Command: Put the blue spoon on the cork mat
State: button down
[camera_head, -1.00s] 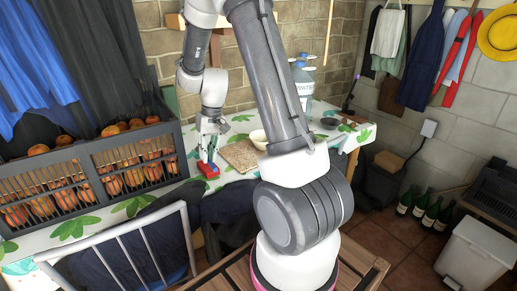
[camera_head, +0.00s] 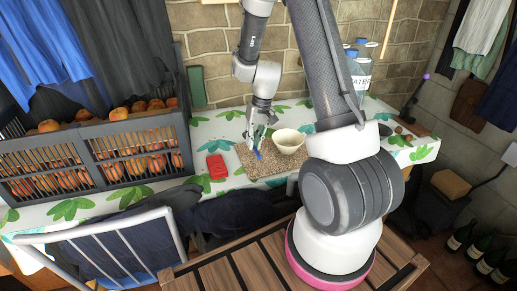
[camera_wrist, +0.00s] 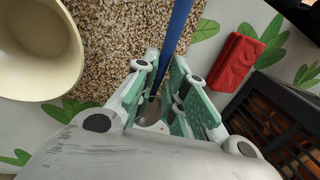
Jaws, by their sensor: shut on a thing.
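The blue spoon (camera_wrist: 178,32) is held in my gripper (camera_wrist: 168,112). Its metal bowl shows between the green finger pads and its blue handle sticks out beyond them. In the head view the spoon (camera_head: 258,154) is a small blue stroke below my gripper (camera_head: 257,138). The cork mat (camera_head: 272,168) lies on the table under the gripper, and in the wrist view the mat (camera_wrist: 115,40) is beneath the handle. Whether the spoon touches the mat is unclear.
A cream bowl (camera_head: 288,141) stands at the mat's right back. A red block (camera_head: 216,166) lies on the table left of the mat. Crates of orange fruit (camera_head: 95,155) stand farther left. Water bottles (camera_head: 358,65) stand at the back right.

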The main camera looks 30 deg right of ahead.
jog(key=shift+d+f, duration=0.1)
jog(key=shift+f, duration=1.9)
jog(key=shift+f, duration=0.15)
jog(key=c, duration=1.5)
grip_release()
jog(key=shift+o, duration=0.2)
notch_tip(320, 180, up, 12)
jog(key=d, duration=0.2)
notch_tip(320, 180, up, 9)
send_over(253, 156)
jog(key=s+d, duration=0.2)
jog(key=s, duration=0.3)
jog(key=s+r+t, duration=0.1)
jog(key=s+r, duration=0.2)
jog(key=s, duration=0.3)
jog(key=s+r+n+t+h, duration=0.1)
jog(key=s+r, duration=0.3)
jog(key=s, duration=0.3)
jog(key=s+r+t+h, duration=0.1)
jog(key=s+r, duration=0.3)
jog(key=s, duration=0.3)
jog(key=shift+s+a+n+t, duration=0.2)
jog(key=shift+a+n+t, duration=0.1)
jog(key=shift+n+t, duration=0.1)
